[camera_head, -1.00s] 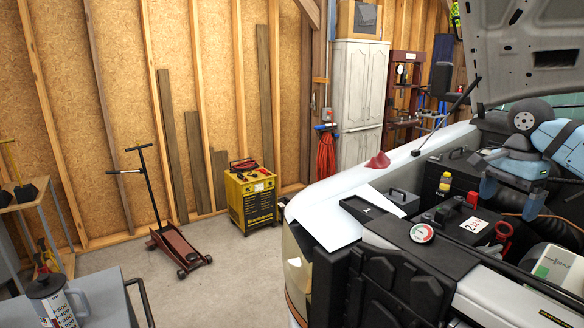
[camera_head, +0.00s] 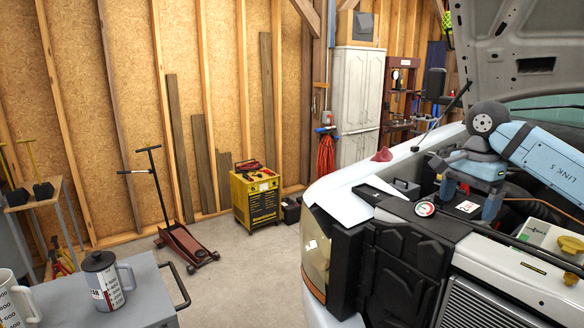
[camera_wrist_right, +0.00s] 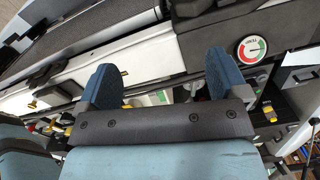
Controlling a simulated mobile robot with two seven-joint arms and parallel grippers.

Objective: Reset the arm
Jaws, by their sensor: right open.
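My right arm comes in from the right in the head view, over the open engine bay (camera_head: 400,240) of the pickup. Its right gripper (camera_head: 467,203) points down over the bay, with its two blue fingers apart. In the right wrist view, the open right gripper (camera_wrist_right: 163,65) has nothing between its fingers. The pressure gauge (camera_wrist_right: 251,49) lies beyond and to the right of the fingers there; it also shows in the head view (camera_head: 425,209), left of the gripper. My left gripper is not in view.
The raised hood (camera_head: 500,45) hangs above the arm. A grey cart (camera_head: 145,290) with measuring jugs (camera_head: 105,280) stands front left. A red floor jack (camera_head: 187,243) and yellow charger (camera_head: 257,198) stand near the wall. The floor between cart and truck is clear.

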